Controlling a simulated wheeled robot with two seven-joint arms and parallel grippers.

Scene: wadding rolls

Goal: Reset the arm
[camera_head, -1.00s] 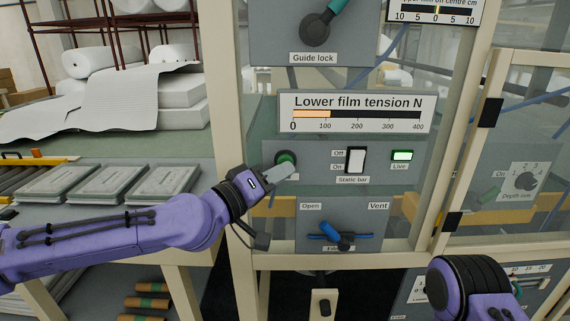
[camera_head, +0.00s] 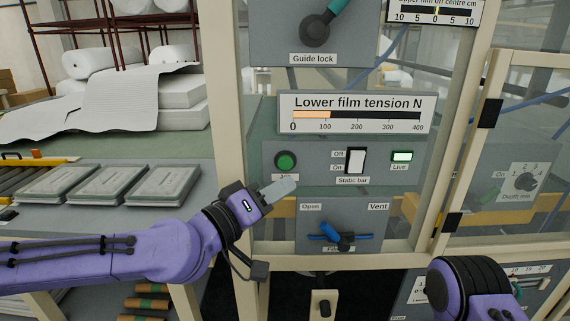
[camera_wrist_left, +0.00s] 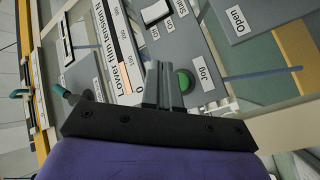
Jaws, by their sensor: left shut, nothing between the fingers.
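My left gripper (camera_head: 280,190) is shut and empty. It is in front of the machine's panel, below and slightly left of the green Jog button (camera_head: 286,161), and apart from it. In the left wrist view the shut fingers (camera_wrist_left: 163,85) stand beside the green button (camera_wrist_left: 185,81). My left arm comes in from the left. My right arm shows at the lower right, but its gripper's fingers are out of view.
The panel holds a white Static bar switch (camera_head: 356,160), a lit green Live lamp (camera_head: 402,156) and a blue valve lever (camera_head: 331,232). A tension display (camera_head: 356,113) is above. Flat grey packs (camera_head: 162,185) lie on the table at left.

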